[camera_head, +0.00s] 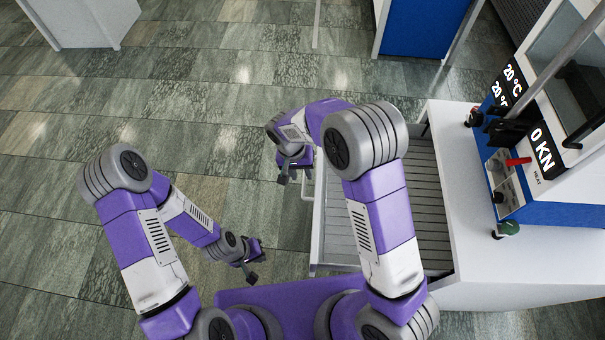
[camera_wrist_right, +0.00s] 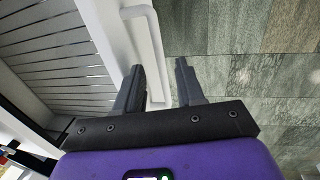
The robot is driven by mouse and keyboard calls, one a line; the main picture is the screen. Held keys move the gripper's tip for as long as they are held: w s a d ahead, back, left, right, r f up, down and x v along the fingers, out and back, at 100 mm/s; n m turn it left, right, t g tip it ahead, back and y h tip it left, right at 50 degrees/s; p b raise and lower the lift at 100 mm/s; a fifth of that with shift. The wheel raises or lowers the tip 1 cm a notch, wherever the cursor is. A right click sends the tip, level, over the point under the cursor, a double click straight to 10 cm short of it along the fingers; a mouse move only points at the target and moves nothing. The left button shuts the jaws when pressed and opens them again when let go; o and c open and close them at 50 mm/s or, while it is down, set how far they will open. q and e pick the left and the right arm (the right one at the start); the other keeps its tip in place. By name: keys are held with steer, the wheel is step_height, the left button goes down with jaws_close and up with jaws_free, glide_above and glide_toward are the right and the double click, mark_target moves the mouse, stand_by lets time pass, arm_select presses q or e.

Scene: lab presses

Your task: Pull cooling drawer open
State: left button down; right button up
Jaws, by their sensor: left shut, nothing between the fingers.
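The cooling drawer (camera_head: 316,232) stands pulled out to the left from the white bench (camera_head: 465,240). Its slatted inside shows on both sides of my right arm. Its pale bar handle (camera_head: 307,184) is on the front face and also shows in the right wrist view (camera_wrist_right: 154,40). My right gripper (camera_head: 290,172) is at the handle's far end. In the wrist view its fingers (camera_wrist_right: 160,85) are apart, with the handle bar running down between them; I cannot tell whether they touch it. My left gripper (camera_head: 254,268) is shut and empty, low over the floor left of the drawer.
A blue-fronted cabinet (camera_head: 420,28) and a white cabinet (camera_head: 85,22) stand at the back. The tiled floor left of the drawer is clear.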

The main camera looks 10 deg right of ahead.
steer(key=r, duration=0.3)
steer(key=a+r+p, duration=0.1)
steer(key=r, duration=0.1)
steer(key=shift+w, duration=0.1)
steer(key=shift+f, duration=0.1)
stand_by(0.3)
